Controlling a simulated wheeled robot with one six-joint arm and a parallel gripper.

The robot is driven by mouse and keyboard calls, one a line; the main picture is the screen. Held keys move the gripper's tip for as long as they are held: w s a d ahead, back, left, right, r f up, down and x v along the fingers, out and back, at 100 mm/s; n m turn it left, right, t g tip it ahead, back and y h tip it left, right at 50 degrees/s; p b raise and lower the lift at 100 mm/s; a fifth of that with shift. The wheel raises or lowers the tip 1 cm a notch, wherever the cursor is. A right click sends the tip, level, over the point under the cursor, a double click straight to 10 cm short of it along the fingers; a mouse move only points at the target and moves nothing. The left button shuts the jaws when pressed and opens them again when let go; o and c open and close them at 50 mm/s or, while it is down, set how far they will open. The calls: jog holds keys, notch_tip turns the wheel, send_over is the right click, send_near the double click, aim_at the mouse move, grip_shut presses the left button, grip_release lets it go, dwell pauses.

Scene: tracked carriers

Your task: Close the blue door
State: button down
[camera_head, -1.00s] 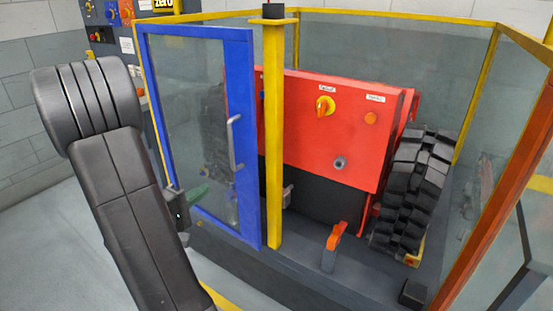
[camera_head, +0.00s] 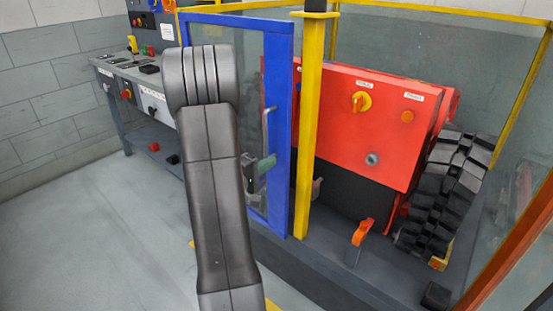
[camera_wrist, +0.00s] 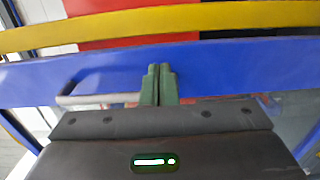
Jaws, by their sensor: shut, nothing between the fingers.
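The blue door (camera_head: 279,75), a blue frame around a glass panel, stands upright beside a yellow post (camera_head: 311,120). In the wrist view, a gap shows between its blue stile (camera_wrist: 235,68) and the yellow bar (camera_wrist: 220,17), so it looks ajar. Its grey handle (camera_head: 266,118) is on the stile; it also shows in the wrist view (camera_wrist: 95,99), left of my fingers. My gripper (camera_head: 268,162) is shut and empty, its green fingertips (camera_wrist: 160,70) over the stile beside the handle. I cannot tell whether they touch. My arm hides part of the door.
Behind the door is a red machine (camera_head: 350,120) with a black tracked wheel (camera_head: 443,195). An orange-handled lever (camera_head: 362,232) stands on the grey base to the right. A workbench (camera_head: 140,85) stands at the back left. The floor at left is clear.

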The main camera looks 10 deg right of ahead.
aim_at(284, 155)
jog(key=shift+x, duration=1.85)
